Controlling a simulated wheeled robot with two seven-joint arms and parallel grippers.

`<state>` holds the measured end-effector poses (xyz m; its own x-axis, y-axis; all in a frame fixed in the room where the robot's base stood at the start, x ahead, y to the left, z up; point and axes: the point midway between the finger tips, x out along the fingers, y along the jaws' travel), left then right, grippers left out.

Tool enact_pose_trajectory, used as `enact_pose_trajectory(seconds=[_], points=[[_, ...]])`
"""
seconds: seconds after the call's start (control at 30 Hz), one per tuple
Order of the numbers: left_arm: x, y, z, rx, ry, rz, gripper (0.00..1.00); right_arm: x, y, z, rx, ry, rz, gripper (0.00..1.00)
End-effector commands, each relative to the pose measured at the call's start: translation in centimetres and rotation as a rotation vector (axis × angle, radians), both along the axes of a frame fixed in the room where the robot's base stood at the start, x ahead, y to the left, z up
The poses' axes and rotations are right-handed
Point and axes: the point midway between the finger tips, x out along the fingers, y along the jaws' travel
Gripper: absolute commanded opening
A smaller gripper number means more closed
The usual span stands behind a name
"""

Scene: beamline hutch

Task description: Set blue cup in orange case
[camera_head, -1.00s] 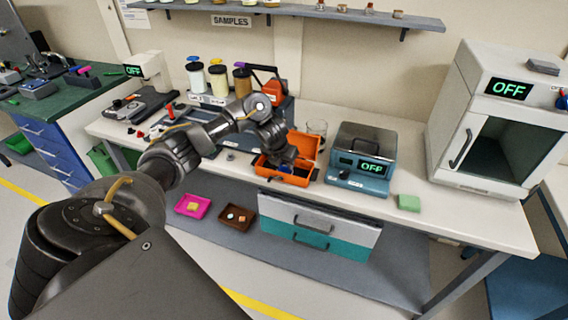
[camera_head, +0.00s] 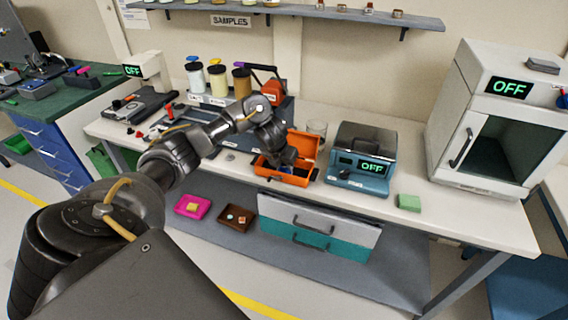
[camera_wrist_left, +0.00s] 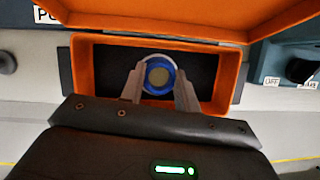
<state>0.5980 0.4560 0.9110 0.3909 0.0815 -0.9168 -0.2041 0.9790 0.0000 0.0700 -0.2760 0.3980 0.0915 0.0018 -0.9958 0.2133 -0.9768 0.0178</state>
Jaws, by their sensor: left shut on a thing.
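The orange case (camera_head: 296,180) stands open on the white bench, its lid raised at the back. In the left wrist view the case (camera_wrist_left: 84,72) shows a dark inside. My left gripper (camera_head: 286,165) reaches down into the case. In the left wrist view my left gripper (camera_wrist_left: 160,82) is shut on the blue cup (camera_wrist_left: 160,62), one finger on each side of it. The cup is seen from above, within the case's walls; I cannot tell whether it touches the floor of the case. My right gripper is not in view.
A clear glass (camera_head: 317,130) stands behind the case. A blue device (camera_head: 362,160) with an OFF display is close on its right. A green block (camera_head: 408,202) lies near the bench's front edge. Lidded jars (camera_head: 218,80) stand at the back left.

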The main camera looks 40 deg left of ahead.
Motion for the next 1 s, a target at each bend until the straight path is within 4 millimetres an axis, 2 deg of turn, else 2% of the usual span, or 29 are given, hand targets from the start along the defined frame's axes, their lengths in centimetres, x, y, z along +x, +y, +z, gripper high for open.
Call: enact_pose_trajectory(seconds=[0.3, 0.33, 0.5, 0.53, 0.83, 1.0], points=[[0.0, 0.0, -0.1, 0.0, -0.001, 0.001, 0.08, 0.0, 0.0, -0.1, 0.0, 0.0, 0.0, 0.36], [0.0, 0.0, -0.1, 0.0, -0.001, 0.001, 0.33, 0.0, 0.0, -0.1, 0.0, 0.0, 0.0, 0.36], [0.0, 0.0, -0.1, 0.0, -0.001, 0.0, 0.55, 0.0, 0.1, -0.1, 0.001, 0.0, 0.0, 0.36], [0.0, 0.0, -0.1, 0.0, -0.001, 0.0, 0.57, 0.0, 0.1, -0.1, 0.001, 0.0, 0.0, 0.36], [-0.1, 0.0, 0.2, 0.001, -0.001, -0.002, 0.57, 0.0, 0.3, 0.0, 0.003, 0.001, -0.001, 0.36], [-0.8, -0.1, 2.6, 0.003, -0.004, -0.003, 0.57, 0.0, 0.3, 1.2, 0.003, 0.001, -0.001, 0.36]])
